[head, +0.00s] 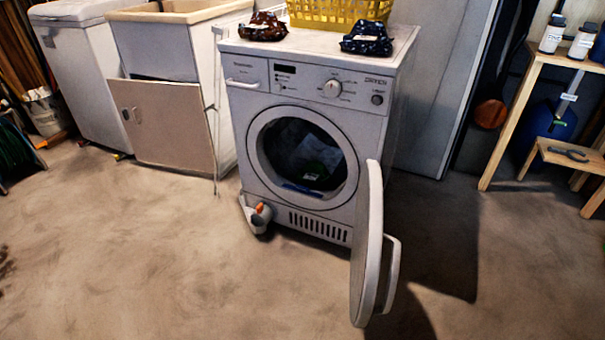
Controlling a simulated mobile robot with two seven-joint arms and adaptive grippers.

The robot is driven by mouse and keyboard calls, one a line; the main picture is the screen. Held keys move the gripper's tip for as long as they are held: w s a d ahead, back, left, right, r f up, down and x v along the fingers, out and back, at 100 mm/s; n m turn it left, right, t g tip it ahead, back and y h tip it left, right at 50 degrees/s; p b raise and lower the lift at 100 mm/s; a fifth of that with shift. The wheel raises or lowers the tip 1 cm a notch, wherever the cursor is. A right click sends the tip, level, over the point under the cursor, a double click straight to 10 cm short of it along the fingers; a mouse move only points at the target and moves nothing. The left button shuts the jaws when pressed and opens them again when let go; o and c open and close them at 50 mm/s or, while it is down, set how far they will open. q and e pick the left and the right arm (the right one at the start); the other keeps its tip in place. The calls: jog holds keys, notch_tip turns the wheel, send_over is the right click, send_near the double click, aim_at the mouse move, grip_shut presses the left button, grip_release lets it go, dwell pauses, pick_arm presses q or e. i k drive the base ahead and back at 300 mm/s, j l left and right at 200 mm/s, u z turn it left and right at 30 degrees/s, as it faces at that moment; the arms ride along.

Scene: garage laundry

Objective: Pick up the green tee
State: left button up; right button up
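A white front-loading machine (340,112) stands in the middle of the head view with its round door (367,245) swung open to the right. A blue strip (302,189) lies at the lower edge of the opening. Neither of my grippers is in view.
A yellow basket (340,12), a dark red patterned bundle (264,27) and a navy one (367,39) sit on the machine. A pale container with something orange (258,214) is at its lower left. A wooden bench (513,118) stands right. The floor in front is clear.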

aim_at(316, 173)
jog(key=i+j+u, duration=0.3)
jog(key=i+j, duration=0.3)
jog(key=i, duration=0.15)
jog(key=i+j+z, duration=0.1)
jog(key=i+z, duration=0.15)
jog(key=i, duration=0.2)
jog(key=i+j+z, duration=0.25)
jog(key=i, duration=0.2)
jog(key=l, duration=0.1)
